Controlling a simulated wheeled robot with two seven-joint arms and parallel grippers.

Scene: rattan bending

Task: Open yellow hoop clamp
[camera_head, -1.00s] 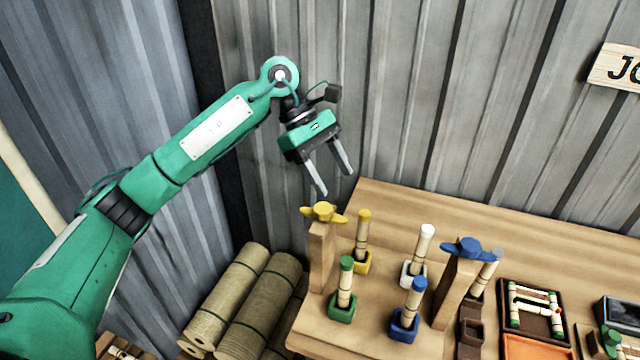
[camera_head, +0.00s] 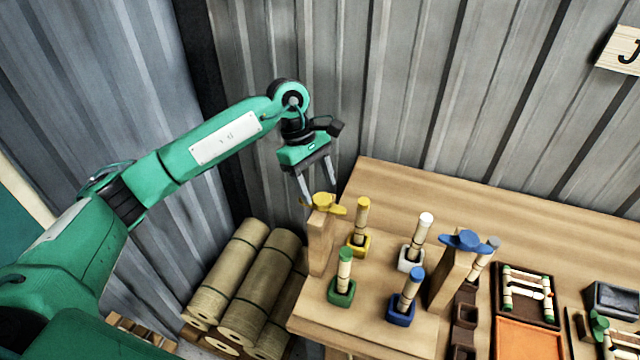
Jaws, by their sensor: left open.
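The yellow hoop clamp (camera_head: 323,203) is a yellow winged knob on top of an upright wooden post (camera_head: 320,247) at the left end of the workbench. My left gripper (camera_head: 320,194) is open, pointing down, with its fingertips at the height of the yellow knob. One finger shows at the left of the knob and the other behind it or at its right. I cannot tell whether they touch it. A similar blue winged clamp (camera_head: 465,241) tops another post to the right. My right gripper is not in view.
Rattan pegs in yellow (camera_head: 360,225), green (camera_head: 342,280), white (camera_head: 415,245) and blue (camera_head: 406,300) holders stand between the posts. A dark tray (camera_head: 527,294) and an orange panel (camera_head: 528,338) lie at right. Rattan rolls (camera_head: 262,285) lean left of the bench (camera_head: 400,190).

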